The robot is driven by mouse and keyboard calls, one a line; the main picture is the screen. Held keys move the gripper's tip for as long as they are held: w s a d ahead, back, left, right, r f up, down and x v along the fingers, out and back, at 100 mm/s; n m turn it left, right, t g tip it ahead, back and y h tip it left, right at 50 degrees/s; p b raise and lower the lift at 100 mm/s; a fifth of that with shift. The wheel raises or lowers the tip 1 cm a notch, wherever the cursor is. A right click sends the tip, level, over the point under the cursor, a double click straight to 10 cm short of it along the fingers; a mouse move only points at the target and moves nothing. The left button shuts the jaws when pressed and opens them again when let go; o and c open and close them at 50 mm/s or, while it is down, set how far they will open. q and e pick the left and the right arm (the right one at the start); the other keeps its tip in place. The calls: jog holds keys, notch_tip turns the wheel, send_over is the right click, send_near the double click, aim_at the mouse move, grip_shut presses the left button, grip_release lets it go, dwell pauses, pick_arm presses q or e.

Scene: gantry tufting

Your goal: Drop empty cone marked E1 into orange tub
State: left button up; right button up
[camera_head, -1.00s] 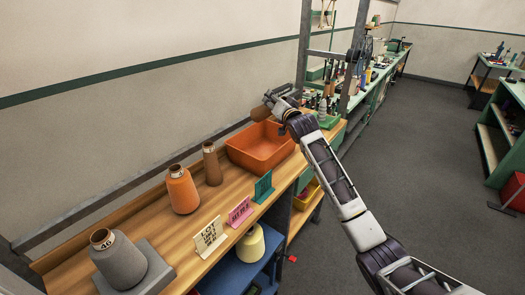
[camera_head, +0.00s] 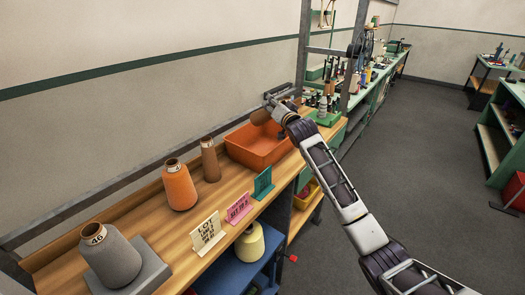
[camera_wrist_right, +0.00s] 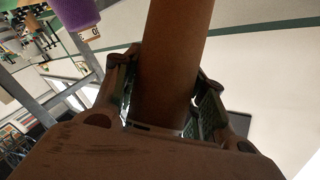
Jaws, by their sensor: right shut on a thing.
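My right gripper (camera_head: 272,102) is shut on a brown cone (camera_head: 260,116) above the back part of the orange tub (camera_head: 240,158). In the right wrist view the bare brown cone (camera_wrist_right: 174,60) stands between the two fingers (camera_wrist_right: 165,100). No mark on it can be read. The orange tub sits on the wooden bench, and its inside looks empty where I can see it. My left gripper is in neither view.
Another brown cone (camera_head: 210,160), an orange yarn cone (camera_head: 180,186) and a grey cone marked 46 (camera_head: 112,258) stand on the bench left of the tub. White (camera_head: 208,233), pink (camera_head: 239,208) and green (camera_head: 263,184) signs line the front edge. A pale yellow cone (camera_head: 250,243) sits on the blue shelf below.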

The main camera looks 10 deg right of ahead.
jog(key=shift+f+b, duration=0.85)
jog(key=shift+f, duration=0.3)
jog(key=o, duration=1.3)
jog(key=shift+c, duration=0.2)
jog(key=shift+s, duration=0.1)
jog(key=s+d, duration=0.2)
jog(key=s, duration=0.9)
jog(key=shift+s, duration=0.3)
